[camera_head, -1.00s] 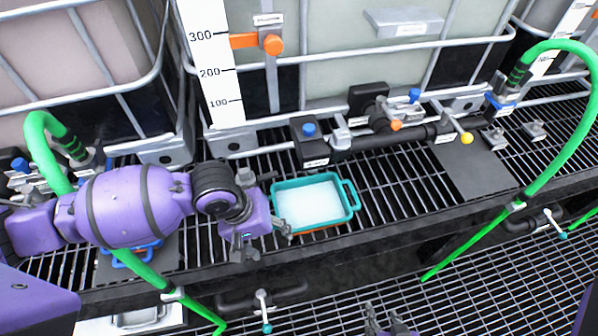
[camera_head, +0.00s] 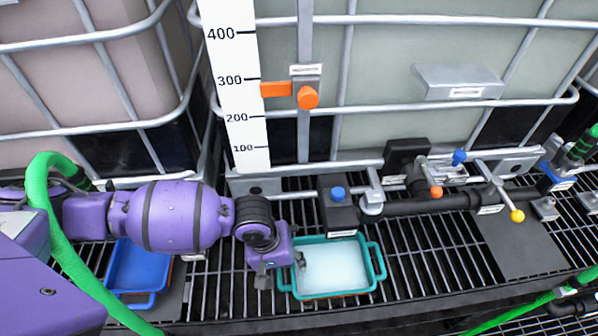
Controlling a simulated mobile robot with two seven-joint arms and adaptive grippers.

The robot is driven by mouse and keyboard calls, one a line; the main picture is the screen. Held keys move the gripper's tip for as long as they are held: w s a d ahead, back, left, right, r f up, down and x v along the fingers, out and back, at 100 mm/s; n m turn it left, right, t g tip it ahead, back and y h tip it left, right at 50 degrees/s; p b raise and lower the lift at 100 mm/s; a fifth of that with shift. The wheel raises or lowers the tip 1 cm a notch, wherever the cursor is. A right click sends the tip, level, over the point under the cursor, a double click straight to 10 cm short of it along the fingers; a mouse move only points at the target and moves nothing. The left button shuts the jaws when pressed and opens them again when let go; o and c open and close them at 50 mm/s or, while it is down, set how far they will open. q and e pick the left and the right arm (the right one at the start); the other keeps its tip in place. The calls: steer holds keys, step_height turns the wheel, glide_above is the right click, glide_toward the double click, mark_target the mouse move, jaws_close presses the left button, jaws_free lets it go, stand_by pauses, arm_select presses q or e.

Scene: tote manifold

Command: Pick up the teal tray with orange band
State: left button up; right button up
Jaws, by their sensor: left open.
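The teal tray (camera_head: 374,280) sits on the black grating in front of the valve pipework, with a handle at its left and right ends. Its inside is pale white. A thin bit of orange shows low on its front side. My left gripper (camera_head: 282,271) is open at the tray's left handle. One finger overlaps the handle in the picture; I cannot tell whether it touches. The gripper partly hides the handle. My right gripper is out of view.
A blue tray (camera_head: 140,268) lies on the grating at left, beneath my left arm. A green hose (camera_head: 50,235) loops in front of it. A black valve block with a blue knob (camera_head: 338,194) stands right behind the teal tray.

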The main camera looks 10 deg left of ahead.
arm_select(q)
steer(key=shift+w+d+r, duration=0.1)
steer(key=shift+w, duration=0.15)
jaws_close()
stand_by(0.3)
